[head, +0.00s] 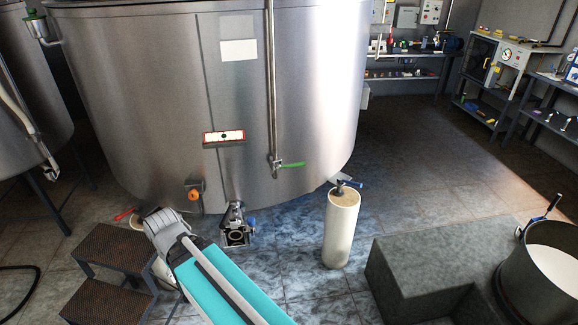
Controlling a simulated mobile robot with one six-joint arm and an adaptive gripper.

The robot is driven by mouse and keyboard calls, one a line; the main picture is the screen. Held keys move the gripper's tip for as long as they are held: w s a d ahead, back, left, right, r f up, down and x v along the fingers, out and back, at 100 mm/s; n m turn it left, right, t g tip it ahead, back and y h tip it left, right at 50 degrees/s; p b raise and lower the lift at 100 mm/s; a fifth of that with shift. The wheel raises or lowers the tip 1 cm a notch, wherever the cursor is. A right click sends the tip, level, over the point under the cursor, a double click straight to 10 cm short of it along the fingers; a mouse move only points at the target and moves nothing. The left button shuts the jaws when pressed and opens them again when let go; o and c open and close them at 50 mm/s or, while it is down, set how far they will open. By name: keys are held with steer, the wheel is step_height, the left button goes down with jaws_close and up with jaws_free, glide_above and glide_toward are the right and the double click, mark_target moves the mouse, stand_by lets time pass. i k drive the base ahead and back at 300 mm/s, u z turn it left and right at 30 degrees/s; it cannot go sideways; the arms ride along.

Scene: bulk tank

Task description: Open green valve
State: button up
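The green valve (292,165) is a green lever near the lower end of a thin vertical pipe (271,80) on the front of the large steel tank (150,90). The lever points right, roughly level, across the pipe. Nothing touches it. My arm, with a teal link, rises from the bottom edge and bends at a grey joint, left of and below the valve.
An outlet fitting (235,233) with a blue handle sits low on the tank, beside an orange knob (193,194). A cream cylinder (341,230) stands in front. Dark steps (110,245) are left; a grey block (420,260) and round vessel (506,285) are right.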

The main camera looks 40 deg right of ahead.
mark_target(295, 165)
steer(key=u, duration=0.05)
steer(key=k, duration=0.95)
steer(key=z, duration=0.75)
steer(key=i, duration=1)
